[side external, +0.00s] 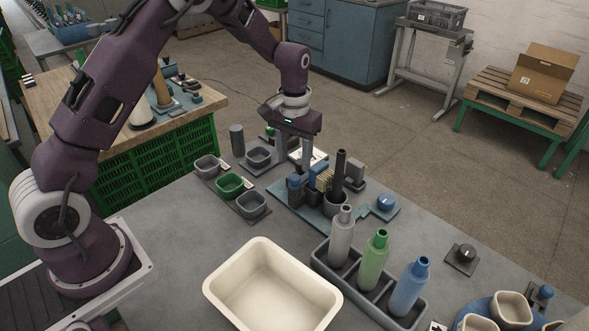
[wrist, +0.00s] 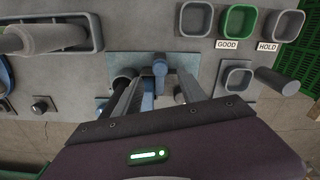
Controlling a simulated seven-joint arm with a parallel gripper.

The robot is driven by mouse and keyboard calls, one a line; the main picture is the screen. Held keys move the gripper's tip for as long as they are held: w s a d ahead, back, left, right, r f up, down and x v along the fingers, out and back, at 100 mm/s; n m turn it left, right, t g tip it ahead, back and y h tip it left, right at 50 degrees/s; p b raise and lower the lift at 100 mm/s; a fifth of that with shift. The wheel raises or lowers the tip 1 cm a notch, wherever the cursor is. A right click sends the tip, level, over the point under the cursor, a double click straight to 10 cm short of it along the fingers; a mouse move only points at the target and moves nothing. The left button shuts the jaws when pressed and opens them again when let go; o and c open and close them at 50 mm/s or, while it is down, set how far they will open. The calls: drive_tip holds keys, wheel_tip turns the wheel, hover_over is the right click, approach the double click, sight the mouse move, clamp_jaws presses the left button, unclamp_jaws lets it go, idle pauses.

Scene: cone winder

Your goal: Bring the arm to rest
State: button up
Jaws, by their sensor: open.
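My gripper (side external: 297,166) hangs fingers-down over the back of the winder station, with its two fingers apart. In the wrist view the open fingers (wrist: 158,88) straddle a grey-blue post (wrist: 160,66) of the station. Whether they touch it I cannot tell. The winder station is a blue base plate (side external: 292,205) with dark posts, small blue and tan parts and a dark cup; a blue knob (side external: 385,202) sits on a side plate. My fingers hide part of the station in both views.
Small grey and green trays (side external: 230,184) stand left of the station, near GOOD and HOLD labels (wrist: 227,44). A cream bin (side external: 270,290) is in front. A grey rack (side external: 345,280) holds grey, green and blue bottles. Bare tabletop lies left of the bin.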

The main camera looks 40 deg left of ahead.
wheel_tip(320, 180, up, 2)
drive_tip(key=s+d+r+m+t, duration=0.1)
drive_tip(key=s+r, duration=0.5)
drive_tip(key=r, duration=0.2)
drive_tip(key=s+d+r+t, duration=0.2)
drive_tip(key=s+r, duration=0.3)
drive_tip(key=r, duration=0.3)
drive_tip(key=s+r+m+t, duration=0.1)
drive_tip(key=s, duration=0.8)
drive_tip(key=s+d+r+t, duration=0.1)
drive_tip(key=s+r, duration=0.1)
drive_tip(key=s, duration=0.8)
drive_tip(key=shift+s+d+m+t, duration=0.25)
drive_tip(key=shift+s+m+t, duration=0.05)
drive_tip(key=shift+m, duration=0.1)
drive_tip(key=shift+o, duration=0.4)
drive_tip(key=shift+w, duration=0.1)
